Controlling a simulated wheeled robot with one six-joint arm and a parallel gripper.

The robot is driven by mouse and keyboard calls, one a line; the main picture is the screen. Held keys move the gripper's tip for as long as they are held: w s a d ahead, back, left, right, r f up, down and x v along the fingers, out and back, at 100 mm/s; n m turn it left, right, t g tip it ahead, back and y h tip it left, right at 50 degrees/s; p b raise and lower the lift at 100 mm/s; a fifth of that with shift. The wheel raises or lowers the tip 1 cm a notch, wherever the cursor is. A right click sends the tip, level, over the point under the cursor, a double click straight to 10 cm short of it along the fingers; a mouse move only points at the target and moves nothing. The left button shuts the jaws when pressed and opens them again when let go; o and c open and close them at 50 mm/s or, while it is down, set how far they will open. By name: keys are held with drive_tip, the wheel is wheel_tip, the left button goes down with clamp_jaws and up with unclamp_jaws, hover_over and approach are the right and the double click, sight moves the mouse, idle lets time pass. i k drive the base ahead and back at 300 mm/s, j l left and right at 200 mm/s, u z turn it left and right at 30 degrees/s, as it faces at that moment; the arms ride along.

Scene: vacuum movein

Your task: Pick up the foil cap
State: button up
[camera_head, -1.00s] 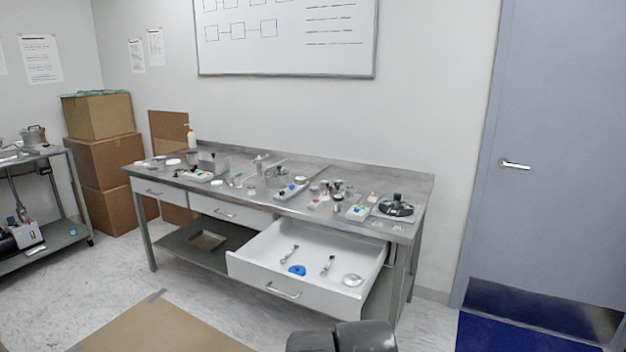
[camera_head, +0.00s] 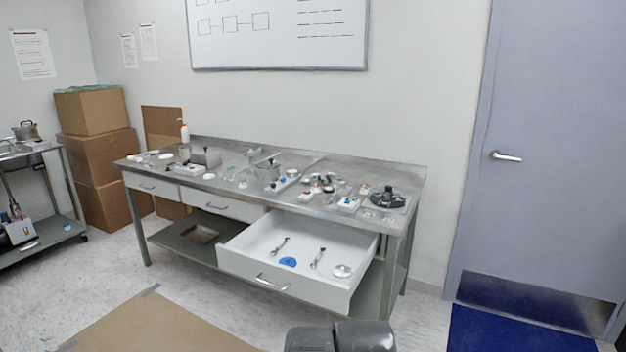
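An open white drawer (camera_head: 262,283) juts from the right end of a steel workbench (camera_head: 232,146). A small round silvery piece (camera_head: 342,271) lies in its front right corner; it could be the foil cap, but I cannot tell at this size. A blue piece (camera_head: 288,262) and two small metal tools (camera_head: 281,245) also lie in the drawer. Several small round pale and metallic items sit on the benchtop, and a foil cap among them cannot be singled out. A dark grey part of my own arm shows at the bottom edge. My gripper is not in view.
A cardboard sheet (camera_head: 150,325) lies on the floor before the bench. Stacked boxes (camera_head: 100,155) and a side cart (camera_head: 50,232) stand at left. A door (camera_head: 550,150) with a blue mat (camera_head: 515,332) is at right. The bench's lower shelf (camera_head: 178,240) holds a tray.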

sight(339, 271)
drive_tip(key=i+j+z, duration=0.1)
drive_tip(key=i, duration=0.45)
drive_tip(key=i+j+z, duration=0.15)
drive_tip(key=i+j, duration=0.15)
drive_tip(key=i, duration=0.2)
drive_tip(key=i+j+z, duration=0.1)
drive_tip(key=i+j, duration=0.2)
drive_tip(key=i, duration=0.2)
